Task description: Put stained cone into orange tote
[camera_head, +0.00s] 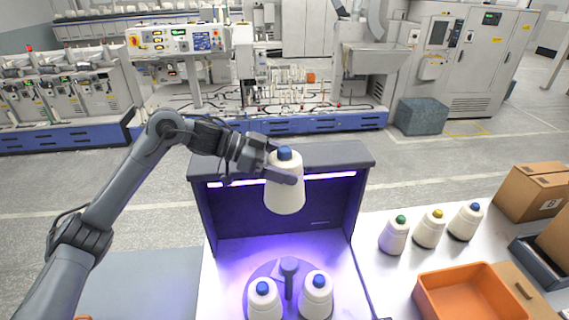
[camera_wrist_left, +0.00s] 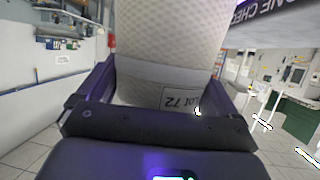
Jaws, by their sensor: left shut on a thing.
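My left gripper (camera_head: 284,163) is shut on a white cone with a blue tip (camera_head: 284,195) and holds it upright, raised in front of the dark lit booth. In the left wrist view the cone (camera_wrist_left: 175,50) fills the space between the fingers, and a "LOT 72" label shows low on it. No clear stain shows on its visible side. The orange tote (camera_head: 455,271) stands on the white table at the lower right, well apart from the gripper. It looks empty, and its near part is cut off by the frame. My right gripper is not in view.
The booth (camera_head: 207,210) has a turntable with two blue-tipped cones, left (camera_head: 264,302) and right (camera_head: 316,300). Green-tipped (camera_head: 394,238), yellow-tipped (camera_head: 429,232) and blue-tipped (camera_head: 464,224) cones stand behind the tote. A cardboard box (camera_head: 525,195) and a dark tray (camera_head: 535,262) lie right.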

